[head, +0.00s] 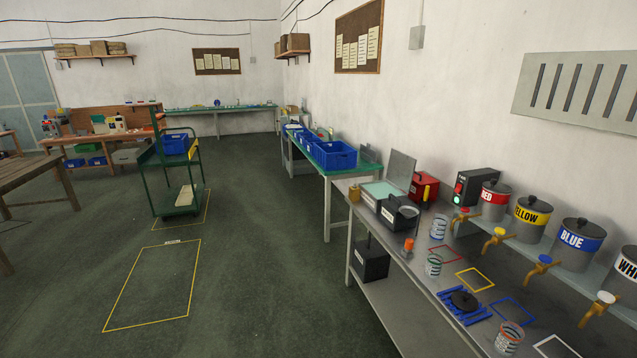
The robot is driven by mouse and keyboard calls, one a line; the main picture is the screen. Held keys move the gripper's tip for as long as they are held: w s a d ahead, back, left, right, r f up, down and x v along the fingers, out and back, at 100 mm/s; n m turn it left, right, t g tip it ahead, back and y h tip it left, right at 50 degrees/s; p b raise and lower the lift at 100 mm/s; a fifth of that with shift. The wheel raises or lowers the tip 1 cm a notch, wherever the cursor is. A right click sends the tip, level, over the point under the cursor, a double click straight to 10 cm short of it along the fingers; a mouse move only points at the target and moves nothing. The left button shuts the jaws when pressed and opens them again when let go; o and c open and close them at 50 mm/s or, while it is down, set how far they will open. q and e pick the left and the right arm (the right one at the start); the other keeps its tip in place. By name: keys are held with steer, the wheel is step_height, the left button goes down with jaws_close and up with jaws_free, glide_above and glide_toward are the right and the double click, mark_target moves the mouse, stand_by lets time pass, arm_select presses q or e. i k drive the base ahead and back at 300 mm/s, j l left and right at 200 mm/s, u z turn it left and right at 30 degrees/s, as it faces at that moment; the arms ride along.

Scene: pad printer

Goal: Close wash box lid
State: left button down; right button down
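The likely wash box (369,202) is a low, pale-topped box with a white label. It stands at the far left end of the grey metal bench on the right. A flat grey panel (400,171) stands raised along the far edge of this box. It looks like the box's lid, standing open; the hinge is too small to make out. The label's text cannot be read. Neither of my grippers is in the head view.
An orange-capped bottle (409,245), glasses (433,265) and paint pots (531,219) occupy the bench. Open floor (265,270) lies left.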

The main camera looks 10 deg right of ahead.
mark_target(401, 169)
steer(key=i+l, duration=0.1)
steer(key=i, duration=1.55)
steer(key=i+j+z, duration=0.2)
steer(key=i, duration=0.55)
steer(key=i+z, duration=0.2)
steer(key=z, duration=0.2)
steer(key=i+z, duration=0.5)
steer(key=z, duration=0.75)
steer(key=i+z, duration=0.2)
steer(key=z, duration=0.15)
steer(key=i+j+z, duration=0.1)
steer(key=z, duration=0.2)
steer(key=i+j+z, duration=0.1)
steer(key=i+z, duration=0.25)
steer(key=k, duration=0.1)
